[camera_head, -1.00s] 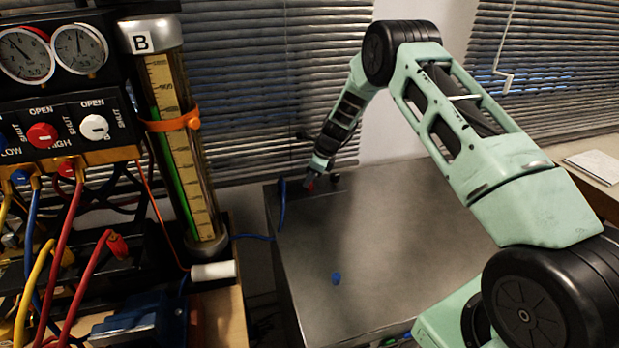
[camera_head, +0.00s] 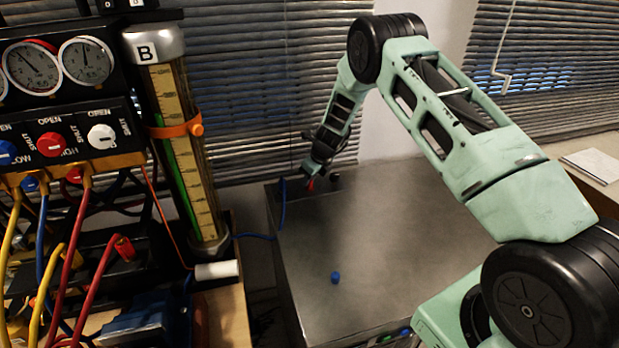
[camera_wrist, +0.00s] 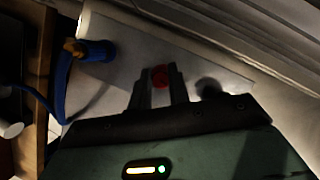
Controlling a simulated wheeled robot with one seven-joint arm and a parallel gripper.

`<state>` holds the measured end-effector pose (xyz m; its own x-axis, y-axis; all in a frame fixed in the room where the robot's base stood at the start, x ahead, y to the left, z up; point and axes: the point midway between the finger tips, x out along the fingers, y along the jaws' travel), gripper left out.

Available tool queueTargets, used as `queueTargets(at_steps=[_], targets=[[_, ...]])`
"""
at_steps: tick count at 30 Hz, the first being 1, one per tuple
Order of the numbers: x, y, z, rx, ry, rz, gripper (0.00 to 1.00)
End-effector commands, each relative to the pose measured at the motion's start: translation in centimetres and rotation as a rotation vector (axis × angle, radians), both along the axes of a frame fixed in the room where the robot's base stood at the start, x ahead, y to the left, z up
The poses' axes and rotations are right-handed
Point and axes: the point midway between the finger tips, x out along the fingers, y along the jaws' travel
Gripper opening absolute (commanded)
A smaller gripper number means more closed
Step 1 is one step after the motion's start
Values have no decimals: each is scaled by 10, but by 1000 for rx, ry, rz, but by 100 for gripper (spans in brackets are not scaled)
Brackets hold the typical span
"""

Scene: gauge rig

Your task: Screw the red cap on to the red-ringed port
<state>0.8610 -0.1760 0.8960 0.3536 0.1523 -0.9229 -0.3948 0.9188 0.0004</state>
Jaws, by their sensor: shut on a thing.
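The red cap (camera_head: 311,185) is between the fingertips of my gripper (camera_head: 312,179), low over the back left of the grey metal bench (camera_head: 390,240). In the wrist view the red cap (camera_wrist: 160,76) shows as a dark red disc held between the two fingers of my gripper (camera_wrist: 160,88). The fingers are shut on it. I cannot make out the red-ringed port in either view; I cannot tell whether the cap touches anything beyond the fingers.
A blue cap (camera_head: 335,277) lies on the bench front. A blue hose (camera_head: 283,205) runs up its left edge; its blue connector (camera_wrist: 97,50) shows in the wrist view. The gauge rig (camera_head: 70,135) and tube B (camera_head: 185,150) stand at left. The bench's middle is clear.

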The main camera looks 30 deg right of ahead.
Motion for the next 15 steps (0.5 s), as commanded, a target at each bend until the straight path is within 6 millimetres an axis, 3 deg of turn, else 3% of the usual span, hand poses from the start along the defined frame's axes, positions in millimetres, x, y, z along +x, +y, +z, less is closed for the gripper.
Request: queueTargets(at_steps=[15], targets=[[-7, -7, -3, -8, 14, -173, 0]])
